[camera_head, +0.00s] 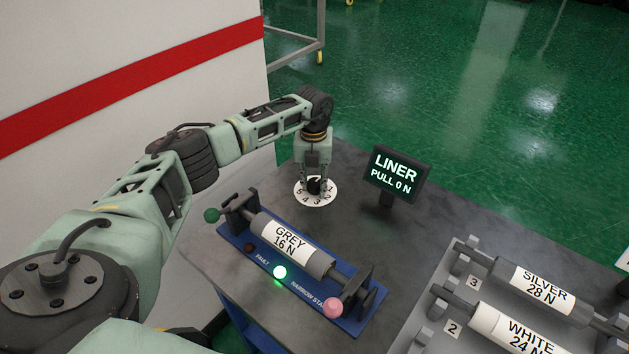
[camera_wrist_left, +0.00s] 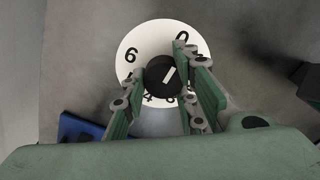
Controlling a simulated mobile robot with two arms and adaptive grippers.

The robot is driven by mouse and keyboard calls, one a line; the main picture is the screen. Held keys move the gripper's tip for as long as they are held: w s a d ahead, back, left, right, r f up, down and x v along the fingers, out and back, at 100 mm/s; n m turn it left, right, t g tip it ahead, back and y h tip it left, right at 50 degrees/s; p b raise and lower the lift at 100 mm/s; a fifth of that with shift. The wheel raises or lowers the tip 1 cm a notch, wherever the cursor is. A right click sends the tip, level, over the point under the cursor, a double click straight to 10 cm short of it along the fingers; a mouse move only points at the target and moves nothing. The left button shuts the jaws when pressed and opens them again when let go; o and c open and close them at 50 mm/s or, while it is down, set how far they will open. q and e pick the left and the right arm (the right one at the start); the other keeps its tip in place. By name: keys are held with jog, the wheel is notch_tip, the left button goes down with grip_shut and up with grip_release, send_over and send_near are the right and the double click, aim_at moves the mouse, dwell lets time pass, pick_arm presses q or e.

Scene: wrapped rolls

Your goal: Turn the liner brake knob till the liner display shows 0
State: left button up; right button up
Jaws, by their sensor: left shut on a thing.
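The liner brake knob (camera_wrist_left: 155,77) is a round black knob with a white pointer line, on a white numbered dial (camera_wrist_left: 130,45). In the wrist view the line slants toward the upper right, roughly toward the 0. Some numbers are hidden by the fingers. In the head view the dial (camera_head: 301,187) lies at the table's back left. My left gripper (camera_head: 315,184) points down over it, its fingers shut on the knob; they flank it in the left wrist view (camera_wrist_left: 166,82). The liner display (camera_head: 396,175) reads "LINER PULL 0 N". My right gripper is not in view.
A blue stand (camera_head: 236,245) in front holds a roll labelled GREY 16 N (camera_head: 287,240), with a lit green lamp (camera_head: 280,272). At right, a rack holds the SILVER 28 N roll (camera_head: 541,285) and the WHITE 24 N roll (camera_head: 515,330). A white wall stands at left.

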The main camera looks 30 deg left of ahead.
aim_at(312, 181)
pick_arm(q)
jog(key=shift+w+a+r, duration=0.1)
jog(key=shift+a+r, duration=0.15)
jog(key=shift+a, duration=0.15)
jog(key=o, duration=1)
jog(key=shift+d+f, duration=0.1)
jog(key=r, duration=1.2)
jog(key=shift+s, duration=0.2)
